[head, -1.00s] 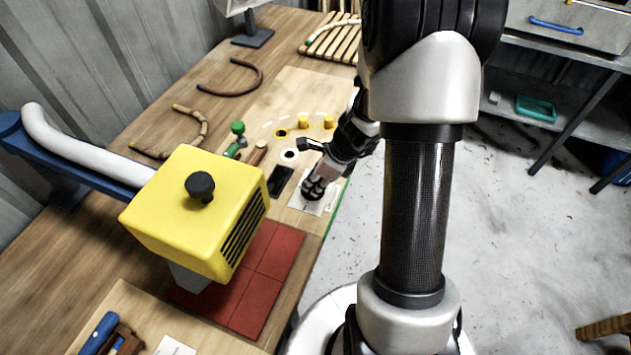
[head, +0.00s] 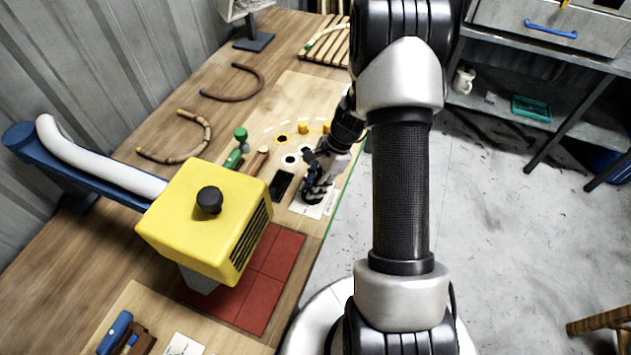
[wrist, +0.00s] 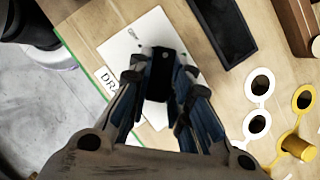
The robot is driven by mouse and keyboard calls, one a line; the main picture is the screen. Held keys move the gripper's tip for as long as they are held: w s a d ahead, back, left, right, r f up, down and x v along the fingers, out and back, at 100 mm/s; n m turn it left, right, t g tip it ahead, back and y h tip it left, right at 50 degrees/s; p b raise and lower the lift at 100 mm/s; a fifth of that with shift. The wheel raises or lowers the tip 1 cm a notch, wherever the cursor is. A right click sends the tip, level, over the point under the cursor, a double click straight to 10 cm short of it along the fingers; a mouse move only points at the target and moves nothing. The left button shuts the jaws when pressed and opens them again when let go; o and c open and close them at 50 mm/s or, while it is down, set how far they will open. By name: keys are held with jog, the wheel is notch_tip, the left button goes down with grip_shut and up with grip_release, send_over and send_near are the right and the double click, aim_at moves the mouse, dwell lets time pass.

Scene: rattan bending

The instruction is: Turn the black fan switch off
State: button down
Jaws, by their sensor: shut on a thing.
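The black fan switch (wrist: 157,85) is a small dark block with a light dot, standing on a white plate (wrist: 148,30) in the wrist view. My gripper (wrist: 163,70) is shut on it, one finger on each side. The fingers hide its lower part. In the head view my gripper (head: 316,187) is low over the white plate (head: 318,209) near the bench's right edge, and I cannot make out the switch there. The switch's on or off position cannot be told.
A black rectangular tray (head: 282,185) lies left of my gripper, with white rings (head: 291,160) and yellow pegs (head: 304,128) beyond. A yellow box (head: 203,225) with a black knob stands nearer, over red tiles (head: 265,290).

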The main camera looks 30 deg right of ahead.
jog(key=n+g+p, duration=0.1)
jog(key=n, duration=0.1)
jog(key=n+g, duration=0.1)
jog(key=n, duration=0.2)
jog(key=shift+a+f+n+p, duration=0.2)
jog(key=shift+n+p, duration=0.1)
jog(key=shift+p, duration=0.05)
jog(key=shift+n+g+h, duration=0.5)
jog(key=shift+n+g, duration=0.3)
jog(key=shift+n, duration=1)
jog(key=c, duration=1.5)
grip_release()
jog(key=shift+f, duration=0.1)
jog(key=shift+c, duration=0.2)
jog(key=shift+o, duration=0.3)
jog(key=shift+w+p, duration=0.1)
jog(key=shift+p, duration=0.2)
jog(key=shift+w+d+r, duration=0.15)
jog(key=shift+w+r, duration=0.1)
jog(key=shift+r, duration=0.3)
jog(key=v, duration=1.1)
